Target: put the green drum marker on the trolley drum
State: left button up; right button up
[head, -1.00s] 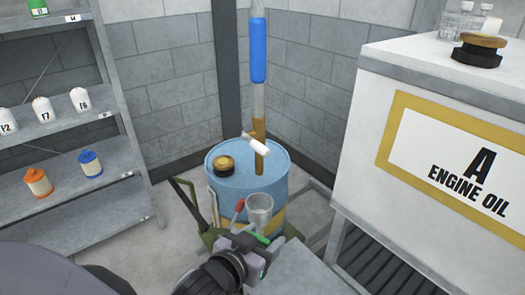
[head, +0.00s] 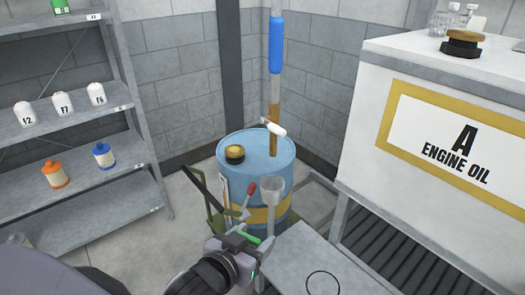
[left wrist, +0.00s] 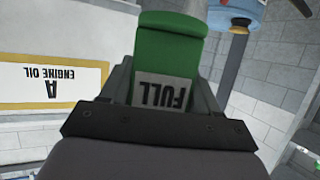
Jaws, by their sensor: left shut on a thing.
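The green marker (left wrist: 170,45), with a white label reading FULL, is held between the fingers of my left gripper (left wrist: 165,85) in the left wrist view. In the head view my left gripper (head: 243,248) is low in the middle, and only a sliver of green shows at it. The trolley drum (head: 238,184) is light blue with a yellow band and stands upright beyond the gripper. The gripper appears short of the drum and apart from it. The drum's top carries a gold and black cap (head: 235,153) and a pump tube (head: 274,112). My right gripper is not in view.
A grey funnel (head: 272,188) and a red-tipped lever (head: 250,190) stand before the drum. A white engine oil cabinet (head: 370,90) is at the right. Shelves with bottles (head: 90,184) are at the left. A grey flat top (head: 300,265) lies in front.

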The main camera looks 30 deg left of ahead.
aim_at(264, 142)
jog(key=k, duration=0.65)
jog(key=k+z, duration=0.15)
jog(key=z, duration=0.2)
jog(key=k+z, duration=0.1)
jog(key=z, duration=0.25)
jog(key=j+z, duration=0.25)
jog(key=i+j+z, duration=0.1)
jog(key=z, duration=0.2)
jog(key=i+j, duration=0.1)
jog(key=j, duration=1.2)
jog(key=i+j, duration=0.15)
jog(key=j, duration=1.15)
jog(key=i+j, duration=0.15)
jog(key=j, duration=0.5)
